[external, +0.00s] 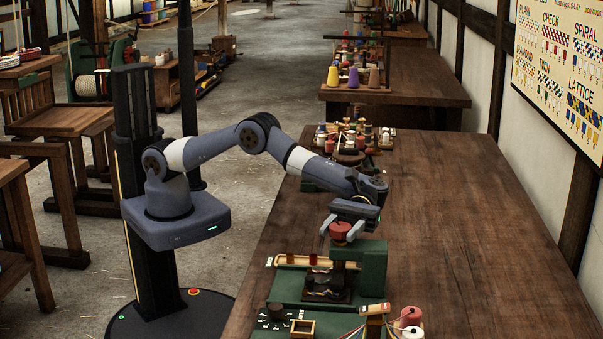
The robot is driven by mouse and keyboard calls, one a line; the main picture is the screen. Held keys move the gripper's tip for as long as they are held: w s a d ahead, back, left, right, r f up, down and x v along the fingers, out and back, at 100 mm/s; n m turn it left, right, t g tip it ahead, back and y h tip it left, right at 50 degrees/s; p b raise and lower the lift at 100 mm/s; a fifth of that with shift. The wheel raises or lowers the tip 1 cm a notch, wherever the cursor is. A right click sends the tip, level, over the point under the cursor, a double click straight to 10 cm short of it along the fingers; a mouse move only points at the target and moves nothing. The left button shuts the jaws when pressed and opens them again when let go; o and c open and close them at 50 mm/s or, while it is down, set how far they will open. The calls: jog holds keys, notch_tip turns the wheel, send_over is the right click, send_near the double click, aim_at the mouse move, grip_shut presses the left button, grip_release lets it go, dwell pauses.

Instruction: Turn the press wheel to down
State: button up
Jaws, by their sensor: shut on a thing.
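The press (374,252) is a green block-like device on the wooden table, with a dark plate area (328,285) at its front. A red round knob (341,231), which looks like the press wheel, sits at the top of it. My gripper (343,229) reaches down from above and is shut on this red wheel, with a finger on each side. The wheel's turn position cannot be read at this size. The gripper hides part of the wheel's upper side.
A wooden rack (300,262) with small coloured pieces lies just behind the dark plate. In front are a small wooden frame (303,328), and white-and-red spools (410,317) with coloured threads. More spools stand farther back. The table's right side (470,230) is clear.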

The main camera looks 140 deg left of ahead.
jog(key=shift+m+g+h+p, duration=0.5)
jog(key=shift+m+g+p, duration=0.3)
jog(key=shift+g, duration=0.3)
jog(key=o, duration=1)
jog(key=shift+b+v, duration=0.35)
jog(key=shift+v, duration=3.4)
